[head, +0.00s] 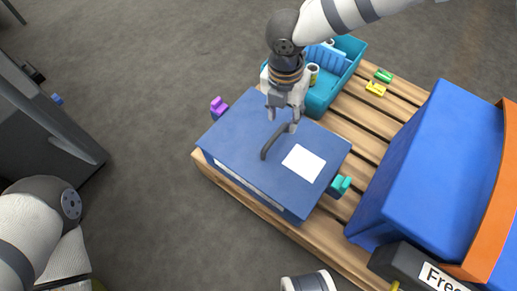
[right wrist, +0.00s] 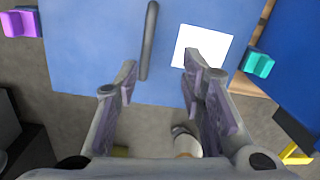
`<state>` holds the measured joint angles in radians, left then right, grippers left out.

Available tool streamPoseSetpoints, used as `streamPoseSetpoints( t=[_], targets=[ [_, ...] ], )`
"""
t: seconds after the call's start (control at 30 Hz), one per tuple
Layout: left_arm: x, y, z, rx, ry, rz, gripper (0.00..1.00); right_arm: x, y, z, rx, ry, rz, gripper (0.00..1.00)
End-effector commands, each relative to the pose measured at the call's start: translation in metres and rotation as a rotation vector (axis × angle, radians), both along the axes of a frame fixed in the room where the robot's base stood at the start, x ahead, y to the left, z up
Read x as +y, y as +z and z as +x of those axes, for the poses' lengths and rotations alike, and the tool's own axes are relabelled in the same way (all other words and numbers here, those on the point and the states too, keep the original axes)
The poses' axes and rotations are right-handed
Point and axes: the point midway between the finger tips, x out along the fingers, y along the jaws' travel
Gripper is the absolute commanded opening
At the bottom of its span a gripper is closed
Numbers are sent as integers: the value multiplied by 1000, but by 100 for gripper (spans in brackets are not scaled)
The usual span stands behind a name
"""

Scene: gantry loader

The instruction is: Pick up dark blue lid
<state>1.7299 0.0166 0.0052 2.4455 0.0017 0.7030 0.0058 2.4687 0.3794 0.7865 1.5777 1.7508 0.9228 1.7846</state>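The dark blue lid (head: 240,132) has a dark bar handle (head: 272,143) and a white label on top. It sits on the large blue box on the pallet. My right gripper (head: 282,120) is open and empty over the lid, close to the far end of the handle. In the right wrist view the gripper (right wrist: 160,68) has its fingers spread, with the handle (right wrist: 149,40) lying ahead between their lines on the blue lid surface (right wrist: 85,50). I cannot tell the exact height gap. My left gripper is not in view; only my left arm shows at lower left.
A purple clip (head: 218,106) and a teal clip (head: 339,186) sit at the box's sides. A teal crate (head: 350,48) holding items stands behind on the wooden pallet (head: 358,130). A large blue container (head: 420,160) stands right. Open grey floor lies left.

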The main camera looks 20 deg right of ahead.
Motion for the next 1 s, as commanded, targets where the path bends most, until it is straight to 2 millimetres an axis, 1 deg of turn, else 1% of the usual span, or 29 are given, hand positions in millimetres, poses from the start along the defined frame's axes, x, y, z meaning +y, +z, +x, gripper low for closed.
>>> streamPoseSetpoints(
  t=[0.03,0.1,0.17,0.2,0.27,0.4,0.57,0.73,0.8,1.0],
  targets=[
    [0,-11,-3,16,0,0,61,5,-4,11,1,-105,34,37],
    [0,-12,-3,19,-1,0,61,9,3,17,1,-188,61,37],
    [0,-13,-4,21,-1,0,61,10,2,18,1,-208,67,37],
    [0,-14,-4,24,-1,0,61,10,-3,18,2,-207,67,37],
    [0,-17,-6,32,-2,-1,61,11,-15,17,3,-204,66,37],
    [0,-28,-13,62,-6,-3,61,10,-49,16,5,-201,65,37],
    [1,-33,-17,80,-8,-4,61,9,-70,14,2,-199,65,37],
    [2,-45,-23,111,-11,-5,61,6,-103,9,4,-197,64,37],
    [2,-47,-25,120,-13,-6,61,6,-112,9,3,-198,63,37],
    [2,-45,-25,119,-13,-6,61,6,-109,9,-1,-197,65,37]
  ],
)
